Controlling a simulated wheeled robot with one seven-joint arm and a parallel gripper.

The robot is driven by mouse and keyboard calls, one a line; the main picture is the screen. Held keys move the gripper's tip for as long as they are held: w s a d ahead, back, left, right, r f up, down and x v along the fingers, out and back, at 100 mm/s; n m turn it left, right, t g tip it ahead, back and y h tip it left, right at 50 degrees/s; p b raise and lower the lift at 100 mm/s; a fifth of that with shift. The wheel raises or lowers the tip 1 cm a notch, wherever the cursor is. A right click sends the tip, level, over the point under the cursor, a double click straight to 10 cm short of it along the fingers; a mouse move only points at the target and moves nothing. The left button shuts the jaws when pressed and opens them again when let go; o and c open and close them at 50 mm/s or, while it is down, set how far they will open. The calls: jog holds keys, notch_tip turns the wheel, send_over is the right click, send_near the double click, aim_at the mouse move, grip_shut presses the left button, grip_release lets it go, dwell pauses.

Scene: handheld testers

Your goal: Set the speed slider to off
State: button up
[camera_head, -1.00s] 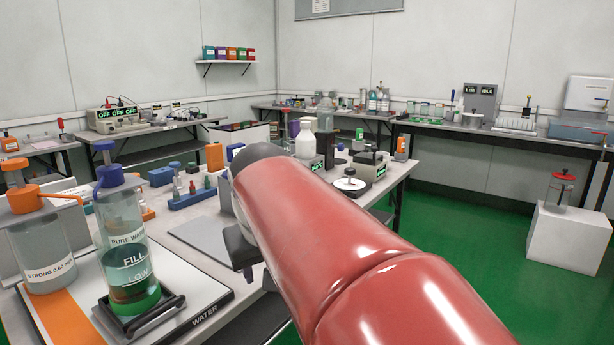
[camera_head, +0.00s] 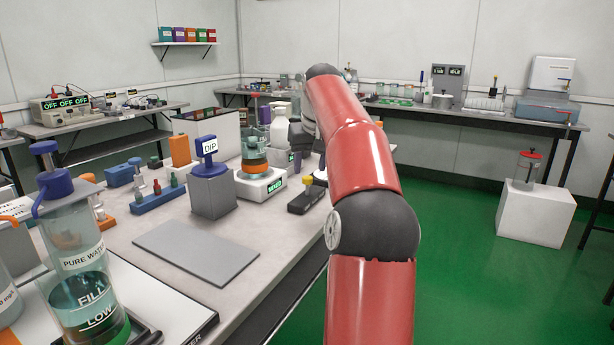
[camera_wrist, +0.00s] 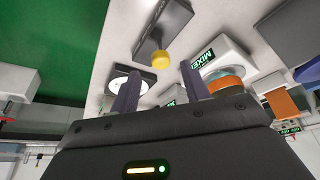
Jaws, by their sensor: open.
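A dark box (camera_head: 304,201) with a yellow knob (camera_head: 308,181) lies near the table's right edge, beside a white mixer (camera_head: 260,186) with a lit green display and a vessel on top. My gripper (camera_wrist: 160,82) is open and empty, apart from the knob. In the head view my gripper (camera_head: 302,138) is partly hidden by my arm.
A grey block with a blue DIP-labelled piece (camera_head: 211,190) stands left of the mixer. A white bottle (camera_head: 281,122) stands behind. A bare grey plate (camera_head: 196,252) lies at the front. A round white-topped device (camera_wrist: 130,77) is close to the left finger.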

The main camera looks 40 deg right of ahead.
aim_at(308, 177)
jog(key=shift+x, duration=1.8)
jog(key=shift+a, duration=0.1)
grip_shut()
